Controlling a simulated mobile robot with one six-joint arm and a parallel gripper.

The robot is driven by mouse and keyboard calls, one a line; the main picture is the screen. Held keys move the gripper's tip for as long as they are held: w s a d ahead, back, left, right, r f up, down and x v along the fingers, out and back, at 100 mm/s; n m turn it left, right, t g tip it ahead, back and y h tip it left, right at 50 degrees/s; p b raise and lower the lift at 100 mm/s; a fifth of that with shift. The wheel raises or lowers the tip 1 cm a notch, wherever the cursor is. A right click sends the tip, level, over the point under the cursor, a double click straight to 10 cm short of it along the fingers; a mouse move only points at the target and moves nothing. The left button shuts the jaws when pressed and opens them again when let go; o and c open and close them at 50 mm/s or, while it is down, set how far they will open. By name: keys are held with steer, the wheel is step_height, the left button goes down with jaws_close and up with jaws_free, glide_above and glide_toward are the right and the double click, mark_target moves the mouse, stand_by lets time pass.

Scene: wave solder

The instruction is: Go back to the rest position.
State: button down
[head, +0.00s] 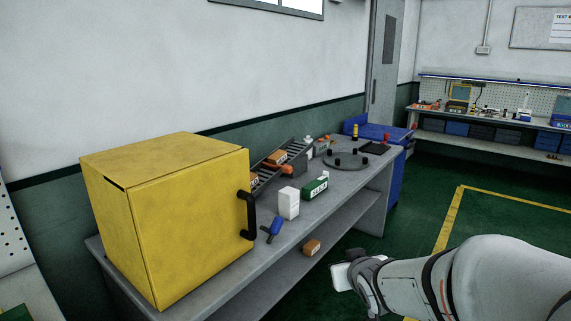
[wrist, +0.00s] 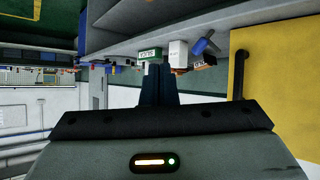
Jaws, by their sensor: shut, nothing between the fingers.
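My gripper (wrist: 160,72) shows in the wrist view with its two dark fingers together and nothing between them. In the head view my arm reaches in from the lower right, and its end (head: 342,276) is in the free space in front of the bench, apart from everything on it. The fingers are hard to make out there. The wrist view is upside down and faces the bench, with the yellow cabinet (wrist: 284,95) on the right.
The grey bench (head: 345,183) holds a yellow cabinet (head: 195,215) with a black handle (head: 247,215), a white box (head: 288,203), a green box (head: 315,187), a blue tool (head: 271,229) and a round fixture (head: 345,160). An orange box (head: 312,247) lies on the lower shelf. The green floor at right is clear.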

steer(key=s+r+m+g+p, duration=0.1)
steer(key=s+g, duration=0.3)
steer(key=s, duration=0.6)
steer(key=s+r+m+g+p, duration=0.1)
steer(key=s+r+g+p, duration=0.2)
steer(key=s, duration=0.7)
steer(key=shift+s+d+r+g+h+p, duration=0.3)
steer(key=shift+d+g+h+p, duration=0.15)
steer(key=shift+g+p, duration=0.35)
